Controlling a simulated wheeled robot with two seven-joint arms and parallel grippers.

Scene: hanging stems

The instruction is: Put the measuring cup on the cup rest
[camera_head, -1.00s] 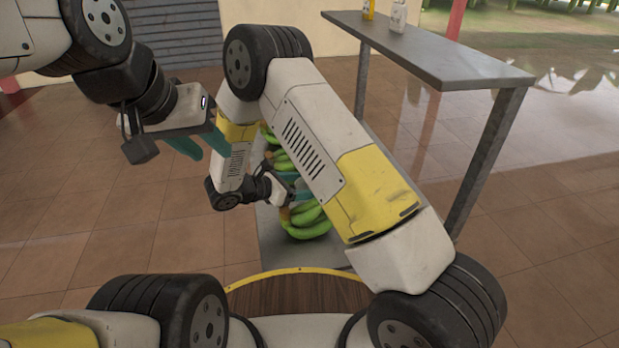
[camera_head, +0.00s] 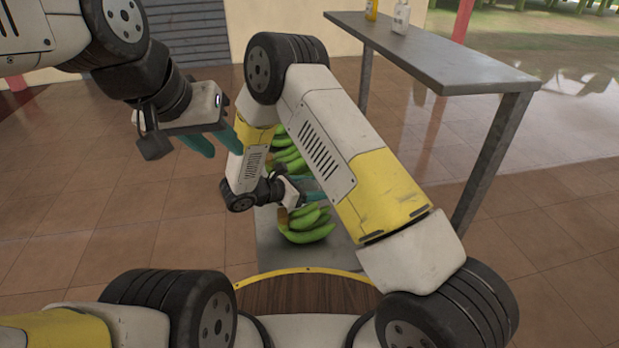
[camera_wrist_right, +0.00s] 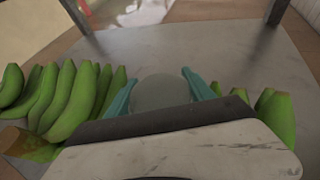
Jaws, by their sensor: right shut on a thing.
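My right gripper (camera_wrist_right: 158,77) is shut on a pale, translucent, round thing (camera_wrist_right: 160,93), which looks like the measuring cup, between its two teal fingers in the right wrist view. In the head view my right gripper (camera_head: 302,187) is low over a grey surface among green bananas, partly behind my own arm. The cup cannot be made out there. My left gripper (camera_head: 212,143) is open and empty, with its teal fingers apart, up at the left and away from the surface. I cannot pick out the cup rest in either view.
Green banana bunches (camera_head: 306,225) lie on the grey surface (camera_head: 275,245) near the right gripper. In the wrist view, bananas (camera_wrist_right: 75,100) stand left and more (camera_wrist_right: 275,115) right, with bare surface beyond. A grey bench (camera_head: 440,62) holds a white bottle (camera_head: 401,17) and a yellow bottle (camera_head: 371,9).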

